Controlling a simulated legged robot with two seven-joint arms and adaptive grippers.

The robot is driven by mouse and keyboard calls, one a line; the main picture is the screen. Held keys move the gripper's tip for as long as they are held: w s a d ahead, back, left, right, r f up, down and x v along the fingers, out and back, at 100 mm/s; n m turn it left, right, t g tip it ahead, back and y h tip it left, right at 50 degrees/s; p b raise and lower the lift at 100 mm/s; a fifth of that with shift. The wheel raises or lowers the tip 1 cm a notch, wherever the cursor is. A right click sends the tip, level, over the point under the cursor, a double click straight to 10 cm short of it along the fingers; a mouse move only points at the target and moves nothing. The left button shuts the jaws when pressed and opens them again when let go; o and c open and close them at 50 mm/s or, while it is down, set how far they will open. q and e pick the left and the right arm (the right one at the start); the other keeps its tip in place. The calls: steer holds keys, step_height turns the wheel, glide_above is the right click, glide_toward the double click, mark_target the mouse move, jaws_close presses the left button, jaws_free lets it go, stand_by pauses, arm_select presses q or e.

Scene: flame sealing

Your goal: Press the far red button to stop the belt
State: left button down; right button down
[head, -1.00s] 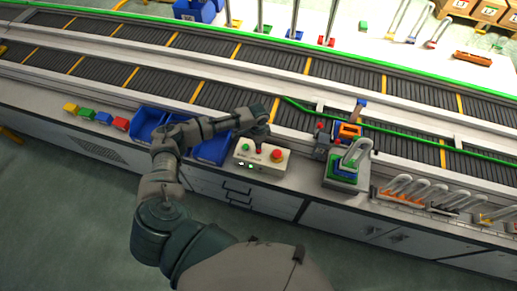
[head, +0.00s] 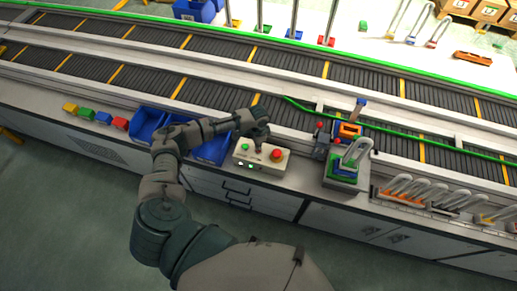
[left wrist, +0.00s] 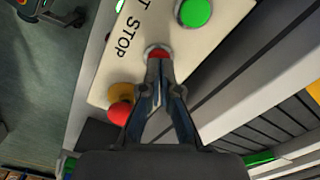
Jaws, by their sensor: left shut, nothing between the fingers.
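The white control box (head: 262,167) sits at the bench's front edge. It carries a green button (head: 245,147) on the left and a large red mushroom button (head: 276,154) on the right. My left gripper (head: 258,148) is shut and empty, pointing down over the box between them. In the left wrist view its fingertips (left wrist: 157,68) are at a small red button (left wrist: 157,52) beside the STOP lettering, partly covering it. I cannot tell whether they touch it. The mushroom button on a yellow collar (left wrist: 120,105) and the green button (left wrist: 195,12) lie to either side.
Two slatted belts with yellow bars run behind the box, the near belt (head: 215,95) and the far belt (head: 290,63). Blue bins (head: 147,124) stand left of the box. A fixture with a green base (head: 344,178) stands to its right, beside a rack of shackles (head: 410,188).

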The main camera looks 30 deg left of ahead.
arm_select(q)
steer(key=shift+f, duration=0.25)
steer(key=shift+f, duration=0.3)
step_height(320, 180, up, 8)
steer(key=p, duration=0.7)
stand_by(0.8)
